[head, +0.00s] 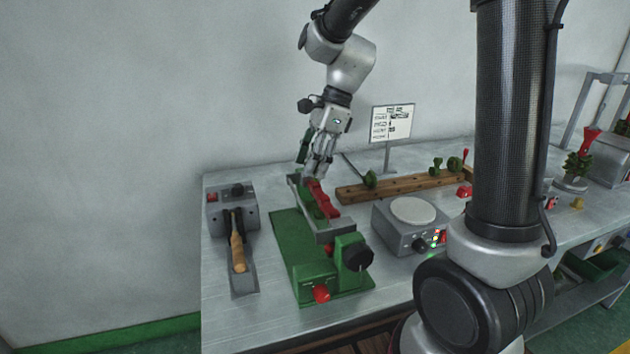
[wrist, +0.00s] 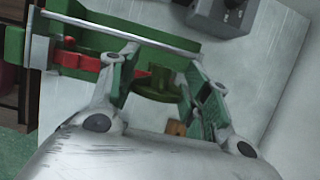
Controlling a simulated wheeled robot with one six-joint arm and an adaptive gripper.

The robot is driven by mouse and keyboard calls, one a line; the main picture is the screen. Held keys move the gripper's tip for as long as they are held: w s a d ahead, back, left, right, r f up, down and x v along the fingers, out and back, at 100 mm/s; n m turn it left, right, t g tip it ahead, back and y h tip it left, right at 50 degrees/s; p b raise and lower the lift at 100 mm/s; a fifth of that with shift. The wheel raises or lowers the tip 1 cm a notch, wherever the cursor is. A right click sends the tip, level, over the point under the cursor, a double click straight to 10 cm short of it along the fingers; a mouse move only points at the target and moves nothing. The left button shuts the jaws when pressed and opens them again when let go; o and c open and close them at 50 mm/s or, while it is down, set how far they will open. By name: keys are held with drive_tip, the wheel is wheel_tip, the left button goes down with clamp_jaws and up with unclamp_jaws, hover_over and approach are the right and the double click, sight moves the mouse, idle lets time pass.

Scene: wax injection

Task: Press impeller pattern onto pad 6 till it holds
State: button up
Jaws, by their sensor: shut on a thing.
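My gripper (head: 318,174) is over the back end of a green fixture (head: 290,243) that holds a red wax bar (head: 320,198) with raised lumps. In the wrist view my gripper (wrist: 162,88) is shut on a dark green wax piece (wrist: 158,83), taken to be the impeller pattern, which sits between the two fingers. The red bar (wrist: 80,62) lies just beyond and left of the piece. Part of the bar is behind the fingers. I cannot tell which lump is pad 6, nor whether the piece touches the bar.
A wooden rack (head: 402,187) with green pieces stands behind the fixture. A grey unit with a round plate (head: 413,210) is to the right. A wooden-handled tool (head: 238,252) rests in a grey holder at left. A sign (head: 392,122) stands at the back.

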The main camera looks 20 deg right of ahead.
drive_tip(key=shift+f, duration=0.55)
idle(2.1)
drive_tip(key=o, duration=1.5)
drive_tip(key=shift+r, duration=0.1)
drive_tip(key=shift+r, duration=3.45)
